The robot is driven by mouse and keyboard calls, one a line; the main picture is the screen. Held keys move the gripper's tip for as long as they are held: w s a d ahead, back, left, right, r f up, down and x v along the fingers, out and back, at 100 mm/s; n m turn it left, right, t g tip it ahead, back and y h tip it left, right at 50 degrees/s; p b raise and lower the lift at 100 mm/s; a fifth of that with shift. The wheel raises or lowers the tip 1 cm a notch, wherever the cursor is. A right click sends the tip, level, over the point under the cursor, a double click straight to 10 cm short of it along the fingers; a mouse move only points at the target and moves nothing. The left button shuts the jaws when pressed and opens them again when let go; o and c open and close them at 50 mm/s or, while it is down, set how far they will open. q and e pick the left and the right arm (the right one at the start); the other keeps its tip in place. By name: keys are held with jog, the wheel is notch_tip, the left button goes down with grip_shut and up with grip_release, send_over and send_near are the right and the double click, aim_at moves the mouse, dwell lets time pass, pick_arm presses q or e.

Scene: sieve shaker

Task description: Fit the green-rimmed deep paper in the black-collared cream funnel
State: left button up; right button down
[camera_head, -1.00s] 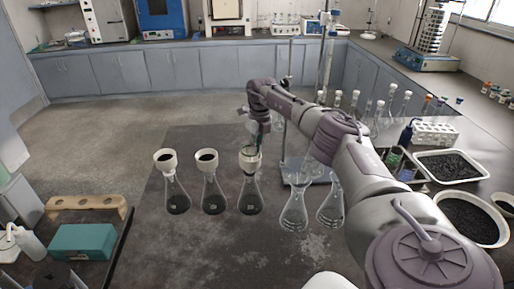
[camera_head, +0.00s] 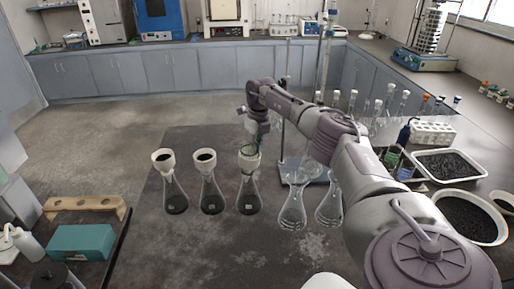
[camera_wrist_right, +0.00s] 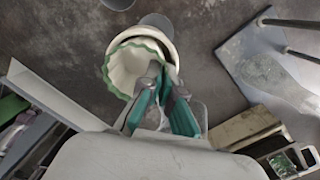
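The green-rimmed deep paper (camera_wrist_right: 128,69) is a white fluted cone in the right wrist view. It lies over the mouth of a cream funnel (camera_wrist_right: 176,47), offset to the left, with the funnel's rim showing above and right. In the head view this funnel (camera_head: 250,161) is the rightmost of three on flasks. My right gripper (camera_wrist_right: 163,82) has its teal fingers closed on the paper's near edge; in the head view it is above that funnel. How deep the paper sits and the collar's colour cannot be told. My left gripper is not in view.
Two more cream funnels (camera_head: 163,161) (camera_head: 206,160) stand on dark-filled flasks to the left. Clear flasks (camera_head: 292,210) stand to the right near a stand base (camera_head: 305,171). Trays of black grains (camera_head: 450,164) are at right.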

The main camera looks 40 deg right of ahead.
aim_at(254, 157)
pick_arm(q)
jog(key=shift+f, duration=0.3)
pick_arm(e)
jog(key=c, duration=1.9)
grip_release()
jog(key=shift+s+a+f+g, duration=0.2)
jog(key=shift+a+f, duration=0.1)
jog(key=shift+f, duration=0.5)
jog(key=shift+s+a+f+g, duration=0.1)
jog(key=shift+s+a+f, duration=0.15)
jog(key=shift+f, duration=0.5)
jog(key=o, duration=0.6)
jog(key=shift+c, duration=0.2)
jog(key=shift+o, duration=0.5)
jog(key=shift+w, duration=0.1)
jog(key=shift+w+d+f, duration=0.3)
jog(key=shift+w+f, duration=0.3)
jog(key=shift+w, duration=0.15)
jog(key=shift+s+a+r, duration=0.1)
jog(key=shift+r, duration=0.15)
jog(key=shift+s+r, duration=0.1)
jog(key=shift+s, duration=0.05)
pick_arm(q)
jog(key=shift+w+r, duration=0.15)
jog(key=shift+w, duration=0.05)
pick_arm(e)
jog(key=shift+d, duration=0.25)
